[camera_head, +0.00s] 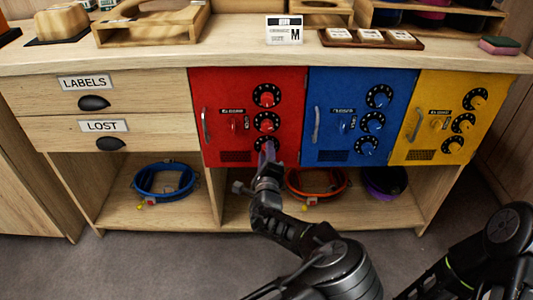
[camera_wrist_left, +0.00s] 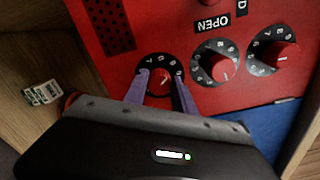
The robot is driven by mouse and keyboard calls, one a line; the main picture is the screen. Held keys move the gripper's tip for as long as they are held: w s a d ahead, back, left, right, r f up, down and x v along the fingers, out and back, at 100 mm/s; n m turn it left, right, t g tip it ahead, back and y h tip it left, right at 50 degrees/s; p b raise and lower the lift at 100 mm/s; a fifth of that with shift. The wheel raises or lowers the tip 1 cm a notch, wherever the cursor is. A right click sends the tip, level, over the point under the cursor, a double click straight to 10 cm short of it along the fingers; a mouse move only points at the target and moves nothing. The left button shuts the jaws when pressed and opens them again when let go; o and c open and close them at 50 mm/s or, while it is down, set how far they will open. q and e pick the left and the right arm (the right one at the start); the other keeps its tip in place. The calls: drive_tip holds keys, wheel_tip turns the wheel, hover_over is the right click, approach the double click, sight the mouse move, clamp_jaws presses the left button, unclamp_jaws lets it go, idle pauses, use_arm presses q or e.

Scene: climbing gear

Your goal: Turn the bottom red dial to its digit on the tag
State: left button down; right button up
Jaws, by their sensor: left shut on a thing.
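The red door (camera_head: 215,90) carries a column of three dials with black faces and red knobs. My left gripper (camera_head: 268,150) is at the bottom red dial, its arm reaching up from below. In the left wrist view its purple fingers (camera_wrist_left: 160,88) stand on either side of the bottom red dial (camera_wrist_left: 160,82), shut on its knob. The middle dial (camera_wrist_left: 215,65) and top dial (camera_wrist_left: 278,54) are free. The digits are too small to read surely. My right gripper is out of view.
Blue (camera_head: 345,90) and yellow (camera_head: 445,100) doors with similar dials stand to the right. Below are open shelves with a blue coil (camera_head: 162,194) and an orange coil (camera_head: 300,190).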

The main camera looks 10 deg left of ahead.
use_arm(q)
drive_tip(key=c, duration=1)
unclamp_jaws()
drive_tip(key=shift+c, duration=0.2)
drive_tip(key=p+v, duration=0.1)
drive_tip(key=v, duration=0.7)
drive_tip(key=shift+w, duration=0.15)
